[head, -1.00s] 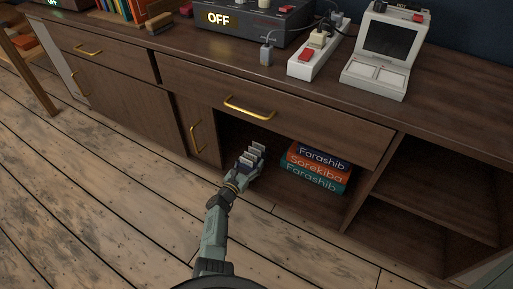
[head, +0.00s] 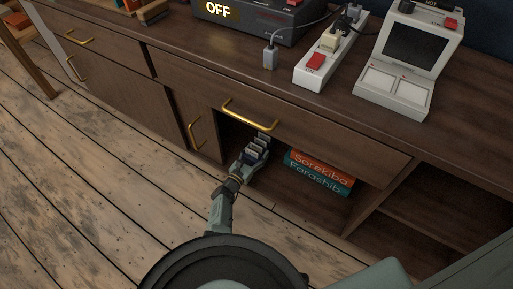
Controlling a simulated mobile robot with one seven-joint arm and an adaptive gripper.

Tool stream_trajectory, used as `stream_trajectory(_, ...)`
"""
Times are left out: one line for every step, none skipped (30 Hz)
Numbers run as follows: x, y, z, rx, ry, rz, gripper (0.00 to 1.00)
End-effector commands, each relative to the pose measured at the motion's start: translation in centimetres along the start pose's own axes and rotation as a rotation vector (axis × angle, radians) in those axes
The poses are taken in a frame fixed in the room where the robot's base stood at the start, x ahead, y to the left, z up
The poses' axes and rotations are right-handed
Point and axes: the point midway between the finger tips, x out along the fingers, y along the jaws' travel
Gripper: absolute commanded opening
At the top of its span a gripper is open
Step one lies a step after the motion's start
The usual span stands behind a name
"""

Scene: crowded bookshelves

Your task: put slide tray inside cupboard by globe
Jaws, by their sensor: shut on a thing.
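In the head view, my gripper (head: 246,166) is shut on the slide tray (head: 257,149), a small dark holder with several pale slides standing upright in it. The gripper reaches in at the left part of the open cupboard compartment (head: 317,207), under the drawer. The tray's top is close to the drawer's lower edge, and its underside is hidden. I cannot tell whether it touches the cupboard floor. No globe shows in this view.
Orange and teal books (head: 318,173) lie stacked in the compartment, right of the tray. A drawer with a gold handle (head: 249,114) overhangs the opening. A cupboard door (head: 196,129) stands at its left. Bare cupboard floor lies in front of the books. A power strip (head: 331,50) and slide viewer (head: 410,60) stand on top.

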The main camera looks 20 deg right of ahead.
Motion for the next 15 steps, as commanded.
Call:
stream_trajectory(-0.49,-0.15,-0.38,-0.002,0.000,0.002,0.29)
stream_trajectory(-0.66,-0.24,-0.52,-0.001,0.000,0.002,0.29)
stream_trajectory(-0.78,-0.32,-0.60,0.000,-0.001,0.001,0.29)
stream_trajectory(-0.80,-0.35,-0.61,0.001,-0.002,0.001,0.29)
stream_trajectory(-0.79,-0.36,-0.61,0.001,-0.002,0.001,0.29)
stream_trajectory(-0.77,-0.35,-0.59,0.001,-0.003,0.001,0.29)
stream_trajectory(-0.76,-0.35,-0.59,0.001,-0.003,0.001,0.29)
stream_trajectory(-0.76,-0.35,-0.58,0.001,-0.002,0.000,0.29)
stream_trajectory(-0.75,-0.35,-0.58,0.001,-0.002,0.001,0.28)
stream_trajectory(-0.75,-0.35,-0.63,0.001,-0.002,0.001,0.28)
stream_trajectory(-0.75,-0.35,-0.71,0.001,-0.002,0.001,0.28)
stream_trajectory(-0.75,-0.35,-0.88,0.001,-0.002,0.001,0.28)
stream_trajectory(-0.76,-0.34,-0.99,0.000,-0.002,0.001,0.28)
stream_trajectory(-0.75,-0.35,-1.08,0.000,-0.002,0.001,0.28)
stream_trajectory(-0.77,-0.37,-0.94,0.000,-0.001,0.001,0.63)
